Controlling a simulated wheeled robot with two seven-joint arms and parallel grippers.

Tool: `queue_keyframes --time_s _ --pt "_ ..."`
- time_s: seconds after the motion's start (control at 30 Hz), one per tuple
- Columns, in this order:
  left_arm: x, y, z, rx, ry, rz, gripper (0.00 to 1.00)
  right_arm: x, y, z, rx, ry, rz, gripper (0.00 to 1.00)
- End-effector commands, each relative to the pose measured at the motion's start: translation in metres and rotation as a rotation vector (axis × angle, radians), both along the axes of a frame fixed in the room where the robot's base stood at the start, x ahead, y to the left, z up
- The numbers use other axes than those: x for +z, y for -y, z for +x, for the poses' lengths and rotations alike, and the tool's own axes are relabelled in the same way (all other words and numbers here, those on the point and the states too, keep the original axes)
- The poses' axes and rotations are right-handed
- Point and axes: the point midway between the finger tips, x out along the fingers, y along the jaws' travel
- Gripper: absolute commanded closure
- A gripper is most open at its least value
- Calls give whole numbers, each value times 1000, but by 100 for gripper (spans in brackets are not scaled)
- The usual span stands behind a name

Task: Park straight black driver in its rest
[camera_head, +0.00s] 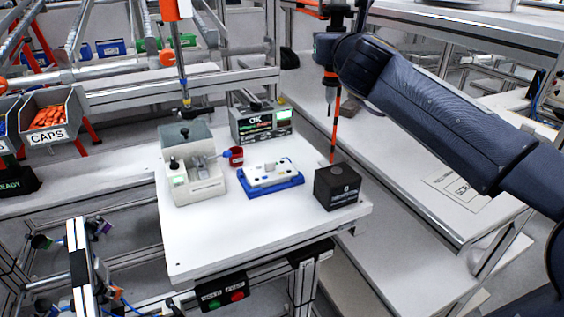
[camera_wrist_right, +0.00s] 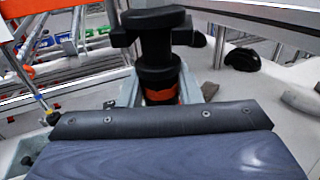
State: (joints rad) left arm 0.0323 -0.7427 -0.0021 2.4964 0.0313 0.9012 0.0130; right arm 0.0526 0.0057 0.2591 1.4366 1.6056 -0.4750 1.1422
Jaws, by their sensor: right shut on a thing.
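The straight black driver (camera_head: 330,92) hangs roughly upright, tip down, in the head view. It has an orange band near its lower part. My right gripper (camera_head: 326,48) is shut on its upper body. In the right wrist view the driver (camera_wrist_right: 156,48) stands between the grey fingers (camera_wrist_right: 158,88), with its orange band just below. A black box (camera_head: 337,190) with a round spot on top stands at the table's right corner, below the driver tip and apart from it. It may be the rest; its label is too small to read. My left gripper is not in view.
A thin orange pole (camera_head: 335,130) rises behind the box. The table's front is clear.

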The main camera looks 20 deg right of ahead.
Motion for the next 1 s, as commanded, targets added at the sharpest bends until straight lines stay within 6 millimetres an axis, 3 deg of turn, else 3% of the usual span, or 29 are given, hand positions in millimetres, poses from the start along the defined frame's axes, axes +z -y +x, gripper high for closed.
queue_keyframes --time_s 0.5,1.0 --pt "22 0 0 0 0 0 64 1 40 38 -2 -1 1 100" --pt "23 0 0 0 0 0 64 0 44 41 -1 0 -1 100"
